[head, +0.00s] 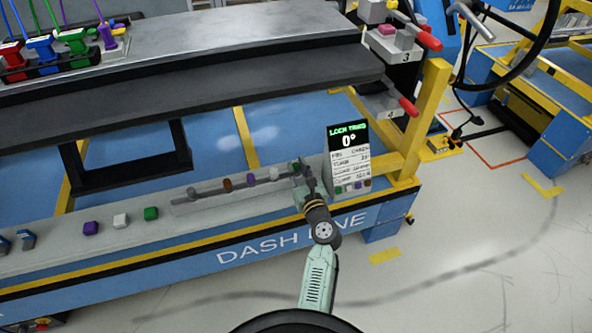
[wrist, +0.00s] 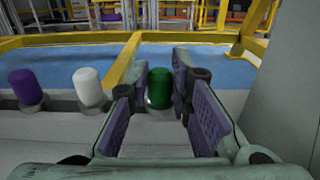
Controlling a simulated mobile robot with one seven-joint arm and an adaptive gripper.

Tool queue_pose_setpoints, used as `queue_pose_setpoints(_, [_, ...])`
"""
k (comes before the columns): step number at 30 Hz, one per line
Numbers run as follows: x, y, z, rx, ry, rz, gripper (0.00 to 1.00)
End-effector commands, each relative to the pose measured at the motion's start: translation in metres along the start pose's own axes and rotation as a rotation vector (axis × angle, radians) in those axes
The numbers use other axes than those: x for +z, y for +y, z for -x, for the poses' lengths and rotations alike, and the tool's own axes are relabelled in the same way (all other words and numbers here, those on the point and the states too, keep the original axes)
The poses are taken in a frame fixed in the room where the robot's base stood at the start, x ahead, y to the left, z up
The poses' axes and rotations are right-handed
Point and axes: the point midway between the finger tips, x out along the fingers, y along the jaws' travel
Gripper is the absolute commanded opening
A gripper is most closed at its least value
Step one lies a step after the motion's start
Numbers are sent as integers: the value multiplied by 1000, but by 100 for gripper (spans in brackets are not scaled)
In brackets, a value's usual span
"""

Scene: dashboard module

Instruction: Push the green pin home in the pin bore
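The green pin (wrist: 159,88) stands upright in a grey round collar (wrist: 160,112), which looks like the pin bore, in the wrist view. My gripper (wrist: 161,72) has its two purple-padded fingers apart, one on each side of the pin. A narrow gap seems to show beside the pin, so it does not look gripped. How deep the pin sits is hard to tell. In the head view my gripper (head: 300,177) is at the right end of the grey rail, and it largely hides the green pin there.
A white pin (wrist: 88,88) and a purple pin (wrist: 27,88) stand left of my gripper. The display panel (head: 349,150), reading 0°, stands close on the right. Loose purple, white and green caps (head: 151,213) lie farther left on the ledge. A dark dashboard (head: 190,90) overhangs behind.

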Motion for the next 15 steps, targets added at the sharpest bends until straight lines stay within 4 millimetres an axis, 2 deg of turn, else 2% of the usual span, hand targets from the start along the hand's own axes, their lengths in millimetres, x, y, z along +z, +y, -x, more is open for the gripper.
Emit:
queue_pose_setpoints(7, [0, 0, 0, 0, 0, 0, 0])
queue_pose_setpoints(15, [0, 0, 0, 0, 0, 0, 0])
